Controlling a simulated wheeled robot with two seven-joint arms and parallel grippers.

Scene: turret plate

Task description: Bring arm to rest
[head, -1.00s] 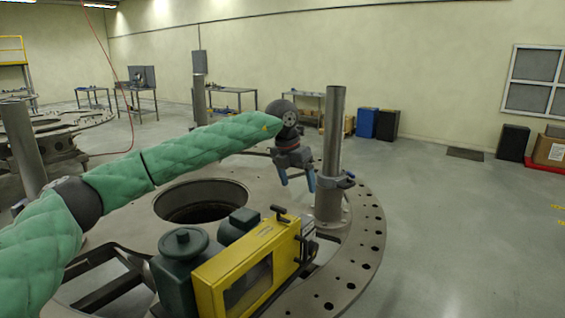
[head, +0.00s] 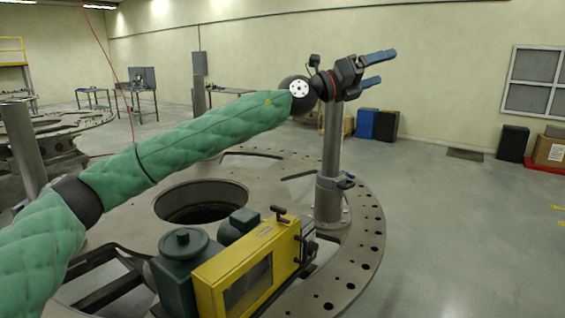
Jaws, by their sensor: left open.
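My left arm (head: 200,138), in a green quilted sleeve, reaches in from the left across the turret plate. My left gripper (head: 386,68) is raised and points to the right, with its two blue fingers apart and nothing between them. It is in the picture just above and right of the top of the upright metal post (head: 330,150). My wrist hides the top of that post. My right gripper is not in view.
The round turret plate (head: 364,232) has holes along its rim and a large central opening (head: 198,202). A yellow and green machine (head: 235,275) sits on its near side. A clamp (head: 345,182) is at the post. Blue and black bins (head: 366,124) stand behind.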

